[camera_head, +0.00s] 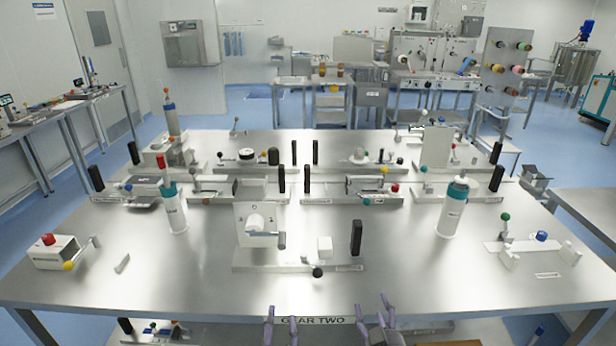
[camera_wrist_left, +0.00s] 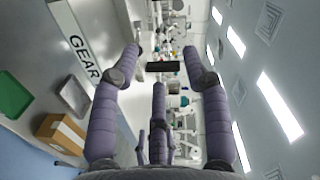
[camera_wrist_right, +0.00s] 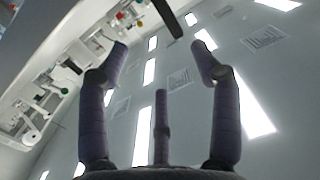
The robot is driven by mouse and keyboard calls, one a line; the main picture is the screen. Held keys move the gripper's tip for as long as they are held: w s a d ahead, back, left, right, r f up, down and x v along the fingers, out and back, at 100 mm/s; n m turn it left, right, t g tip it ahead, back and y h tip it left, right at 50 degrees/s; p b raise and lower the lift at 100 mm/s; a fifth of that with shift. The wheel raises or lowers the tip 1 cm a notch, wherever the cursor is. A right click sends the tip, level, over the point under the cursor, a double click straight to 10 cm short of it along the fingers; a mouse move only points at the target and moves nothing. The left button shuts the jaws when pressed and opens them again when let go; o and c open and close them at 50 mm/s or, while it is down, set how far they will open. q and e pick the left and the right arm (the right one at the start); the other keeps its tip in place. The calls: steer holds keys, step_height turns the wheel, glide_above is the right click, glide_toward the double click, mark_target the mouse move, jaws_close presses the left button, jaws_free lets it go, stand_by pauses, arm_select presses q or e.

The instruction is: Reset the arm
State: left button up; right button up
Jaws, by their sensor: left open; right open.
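My left gripper (camera_head: 281,320) is at the front edge of the table, beside the "GEAR TWO" label (camera_head: 312,320). Its purple fingers are spread and empty in the left wrist view (camera_wrist_left: 162,55). My right gripper (camera_head: 377,314) is at the same edge, further right. Its fingers are also spread with nothing between them in the right wrist view (camera_wrist_right: 160,48). The steel table (camera_head: 190,280) carries several fixtures with levers and knobs. The nearest one, a white block fixture (camera_head: 248,219) with a black upright handle (camera_head: 356,238), stands beyond both grippers.
A box with a red button (camera_head: 48,240) and a small lever with a yellow knob sit at the left. Two teal-capped cylinders (camera_head: 453,211) (camera_head: 172,208) stand upright. A plate with a blue knob (camera_head: 541,236) is at the right. The table's front strip is mostly bare.

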arm_select(q)
step_height(320, 180, down, 22)
steer(key=a+f+n+g+h, duration=0.1)
steer(key=a+n+g+h, duration=0.1)
steer(key=n+g, duration=0.55)
arm_select(e)
steer(key=s+a+f+m+g+y, duration=0.1)
steer(key=s+f+g, duration=0.25)
steer(key=f, duration=0.65)
steer(key=s+a+f+g+y, duration=0.15)
steer(key=f+g, duration=0.35)
steer(key=f, duration=0.6)
arm_select(q)
steer(key=s+a+f+n+g+h, duration=0.1)
steer(key=s+f+n+g+h, duration=0.1)
steer(key=s+f+n+g, duration=0.6)
steer(key=s+f+g, duration=0.1)
steer(key=s+f, duration=0.6)
steer(key=shift+s+a+f, duration=0.15)
steer(key=shift+f, duration=0.1)
arm_select(e)
steer(key=s+a+f+m+g, duration=0.1)
steer(key=s+a+f+g, duration=0.1)
steer(key=s+f+g, duration=0.2)
steer(key=s+a+f+g, duration=0.1)
steer(key=s+f+g, duration=0.3)
steer(key=s+f, duration=0.5)
steer(key=s, duration=0.3)
steer(key=shift+a+f+m+y, duration=0.35)
steer(key=shift+m, duration=0.05)
